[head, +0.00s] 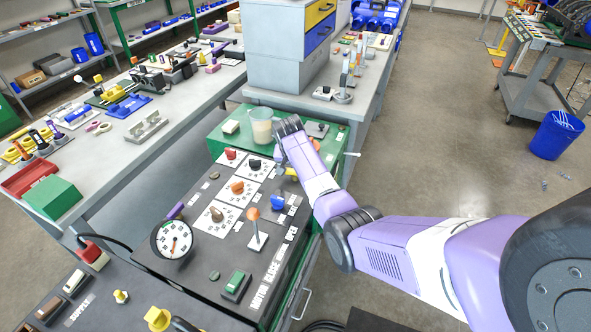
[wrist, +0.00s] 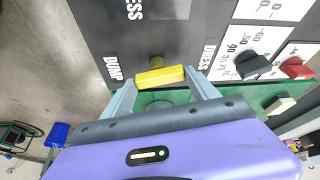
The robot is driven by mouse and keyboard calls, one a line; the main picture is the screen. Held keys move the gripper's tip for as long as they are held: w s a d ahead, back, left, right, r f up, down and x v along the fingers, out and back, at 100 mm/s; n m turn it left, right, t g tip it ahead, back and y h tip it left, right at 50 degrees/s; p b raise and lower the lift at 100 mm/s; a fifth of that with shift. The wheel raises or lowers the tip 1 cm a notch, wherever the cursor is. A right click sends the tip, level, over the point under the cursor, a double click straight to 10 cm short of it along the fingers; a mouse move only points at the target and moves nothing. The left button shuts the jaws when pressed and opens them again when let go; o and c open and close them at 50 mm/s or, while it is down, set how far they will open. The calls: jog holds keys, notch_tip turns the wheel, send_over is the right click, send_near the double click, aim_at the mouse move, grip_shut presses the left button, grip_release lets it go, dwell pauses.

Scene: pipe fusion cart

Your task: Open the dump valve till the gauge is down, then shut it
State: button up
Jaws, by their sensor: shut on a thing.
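The dump valve's yellow handle (wrist: 160,77) sits between the two fingers of my gripper (wrist: 160,92) in the wrist view. The gripper is shut on it. The handle lies crosswise, one end toward the DUMP label (wrist: 112,67) and the other toward the DRESS label (wrist: 207,57). In the head view only a bit of the yellow handle (head: 291,172) shows beside my wrist. The gauge (head: 172,239) is a round white dial with a dark rim on the left of the dark panel. Its reddish needle is visible, but the reading is too small to make out.
Other controls crowd the panel: a blue knob (head: 278,202), an orange-topped lever (head: 253,228), an orange knob (head: 237,187) and a green button (head: 236,283). A beaker (head: 262,126) stands on the green top behind. Open floor lies to the right.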

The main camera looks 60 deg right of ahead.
jog(key=shift+a+f+m+g, duration=0.2)
jog(key=shift+m+g, duration=0.1)
jog(key=shift+m, duration=0.3)
jog(key=o, duration=1.4)
jog(key=shift+r, duration=0.1)
jog(key=shift+c, duration=0.2)
jog(key=shift+d+r, duration=0.1)
jog(key=shift+r, duration=0.05)
jog(key=v, duration=0.7)
jog(key=shift+a+r+b, duration=0.3)
jog(key=shift+a+b, duration=0.05)
jog(key=shift+b, duration=0.05)
